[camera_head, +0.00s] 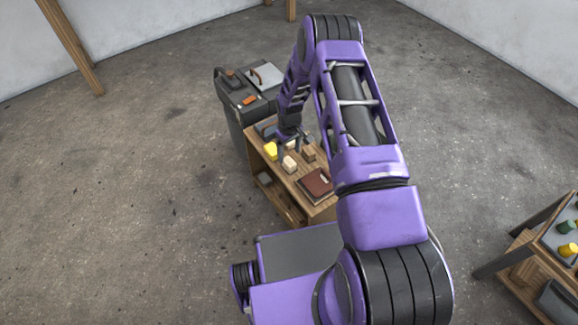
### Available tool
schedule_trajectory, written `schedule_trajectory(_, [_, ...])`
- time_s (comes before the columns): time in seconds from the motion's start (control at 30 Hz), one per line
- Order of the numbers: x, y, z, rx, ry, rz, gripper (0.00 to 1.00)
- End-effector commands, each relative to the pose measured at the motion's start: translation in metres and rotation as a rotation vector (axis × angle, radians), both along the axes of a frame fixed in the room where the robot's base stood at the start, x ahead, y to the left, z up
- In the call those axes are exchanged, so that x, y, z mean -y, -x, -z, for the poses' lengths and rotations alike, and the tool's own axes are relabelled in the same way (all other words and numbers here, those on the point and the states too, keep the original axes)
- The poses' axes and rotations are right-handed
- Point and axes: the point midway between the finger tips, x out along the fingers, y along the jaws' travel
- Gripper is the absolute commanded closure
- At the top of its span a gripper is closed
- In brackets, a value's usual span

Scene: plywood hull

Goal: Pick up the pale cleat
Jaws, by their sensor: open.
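A small pale block, which looks like the pale cleat (290,164), sits on the top of a wooden cabinet (256,155) near its left edge. My gripper (289,151) points down over the cabinet top, just behind and close to the pale block. It is open; whether a finger touches anything is too small to tell. My purple arm reaches over from the right and hides part of the cabinet top.
A yellow piece (271,150) lies left of the pale block, and a brown block (308,153) to its right. A dark red book (315,184) lies at the near end. A dark case (243,97) stands behind. Another table (514,252) is at the far right.

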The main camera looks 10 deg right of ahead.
Motion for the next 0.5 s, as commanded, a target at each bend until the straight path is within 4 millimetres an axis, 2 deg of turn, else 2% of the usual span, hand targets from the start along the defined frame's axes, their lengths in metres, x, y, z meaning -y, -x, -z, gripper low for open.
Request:
schedule_trajectory(0.03, [0.000,0.000,0.007,0.000,0.000,0.000,0.22])
schedule_trajectory(0.27, [0.000,0.001,0.022,0.000,0.001,0.000,0.22])
schedule_trajectory(0.5, [-0.002,0.004,0.058,0.000,0.001,0.001,0.22])
